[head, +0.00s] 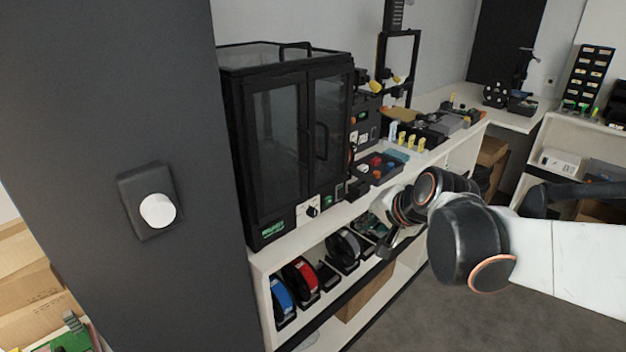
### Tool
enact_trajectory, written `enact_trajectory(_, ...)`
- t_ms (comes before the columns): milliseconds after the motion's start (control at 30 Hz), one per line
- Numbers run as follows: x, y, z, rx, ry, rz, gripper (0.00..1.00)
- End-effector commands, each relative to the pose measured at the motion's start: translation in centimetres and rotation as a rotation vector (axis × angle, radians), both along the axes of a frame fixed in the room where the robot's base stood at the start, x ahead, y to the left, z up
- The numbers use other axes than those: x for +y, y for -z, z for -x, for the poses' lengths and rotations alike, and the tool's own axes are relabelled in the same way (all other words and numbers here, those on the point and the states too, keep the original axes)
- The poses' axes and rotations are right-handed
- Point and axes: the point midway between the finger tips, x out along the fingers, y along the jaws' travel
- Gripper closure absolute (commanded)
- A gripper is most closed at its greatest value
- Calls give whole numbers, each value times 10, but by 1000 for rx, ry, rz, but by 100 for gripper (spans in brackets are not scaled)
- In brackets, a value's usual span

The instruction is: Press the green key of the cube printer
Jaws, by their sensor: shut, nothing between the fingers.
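The cube printer (282,85), a black box with two glass doors, stands on the white bench left of centre. Its lower front strip carries a green-lit display (271,229), a white panel with a black knob (312,211), and a small green key (328,200) to the right of the knob. My gripper (384,252) hangs in front of the bench, right of and below the green key, apart from the printer. Its fingers are dark, small and shut, with nothing held.
A tray of coloured parts (377,167) lies right of the printer. Spools, one red (301,279), fill the shelf below. A dark column with a white knob (157,211) stands close at left. Grey floor (420,310) is free in front of the bench.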

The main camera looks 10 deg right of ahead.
Motion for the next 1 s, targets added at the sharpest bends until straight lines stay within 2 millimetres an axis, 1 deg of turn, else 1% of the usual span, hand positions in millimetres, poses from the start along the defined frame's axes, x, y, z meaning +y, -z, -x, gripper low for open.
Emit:
enact_trajectory(33, -4, 3, -10, 12, 36, -39, 100)
enact_trajectory(200, -13, 19, -39, 59, 163, -186, 100)
enact_trajectory(367, -23, 39, -64, 105, 282, -323, 100)
enact_trajectory(500, -33, 58, -84, 145, 385, -442, 100)
enact_trajectory(600, -39, 72, -95, 172, 450, -517, 100)
enact_trajectory(800, -47, 93, -108, 209, 539, -621, 100)
enact_trajectory(1000, -49, 101, -112, 223, 569, -658, 100)
